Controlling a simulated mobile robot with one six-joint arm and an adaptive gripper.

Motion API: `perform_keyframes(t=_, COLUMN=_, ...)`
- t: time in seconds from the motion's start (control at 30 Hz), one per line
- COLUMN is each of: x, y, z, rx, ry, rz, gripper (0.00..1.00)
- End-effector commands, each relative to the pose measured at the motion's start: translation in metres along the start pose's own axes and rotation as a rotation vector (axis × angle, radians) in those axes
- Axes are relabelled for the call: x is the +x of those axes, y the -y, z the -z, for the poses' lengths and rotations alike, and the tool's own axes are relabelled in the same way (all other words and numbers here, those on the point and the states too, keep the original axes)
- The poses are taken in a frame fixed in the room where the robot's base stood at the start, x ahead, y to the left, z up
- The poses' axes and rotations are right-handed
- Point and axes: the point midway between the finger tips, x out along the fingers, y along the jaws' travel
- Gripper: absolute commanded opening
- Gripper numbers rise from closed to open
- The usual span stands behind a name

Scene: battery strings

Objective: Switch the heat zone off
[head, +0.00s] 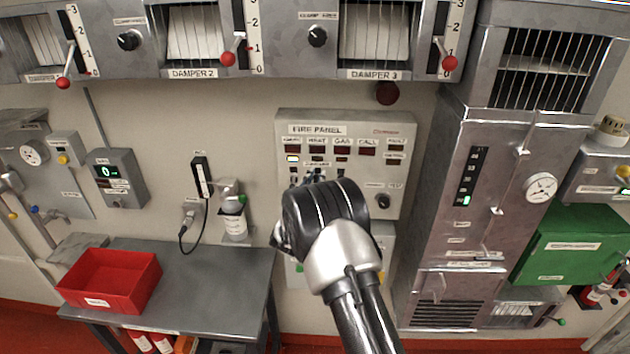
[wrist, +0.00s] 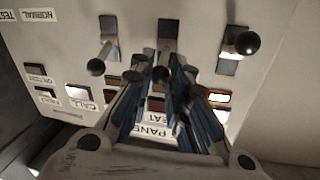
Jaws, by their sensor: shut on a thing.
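The fire panel (head: 398,195) is a pale wall box with a row of labelled windows: a smoke-like label, HEAT (head: 317,149), GAS and CALL. In the wrist view the panel (wrist: 60,45) appears upside down with three toggle switches. The middle switch (wrist: 167,30), apparently the heat one, has its dark knob between my fingers. My gripper (wrist: 160,85) is shut on that knob. The left lever (wrist: 107,48) and right lever (wrist: 235,45) stand free on either side. In the head view my gripper (head: 318,190) hides much of the switch row.
Damper levers with red knobs (head: 228,59) are above. A grey bench (head: 215,275) with a red tray (head: 110,255) stands at left. A tall metal cabinet (head: 480,200) is close on the right.

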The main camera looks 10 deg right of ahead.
Motion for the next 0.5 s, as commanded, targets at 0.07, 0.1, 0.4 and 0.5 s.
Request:
perform_keyframes(t=0.07, x=0.0, y=0.0, z=0.0001, rx=0.0, ry=0.0, rz=0.0, gripper=0.0)
perform_keyframes(t=0.1, x=0.0, y=0.0, z=0.0001, rx=0.0, ry=0.0, rz=0.0, gripper=0.0)
perform_keyframes(t=0.4, x=-0.0003, y=-0.0005, z=-0.0028, rx=0.003, ry=-0.014, rz=0.003, gripper=0.0)
perform_keyframes(t=0.5, x=-0.0007, y=-0.0011, z=-0.0056, rx=0.008, ry=-0.035, rz=0.007, gripper=0.0)
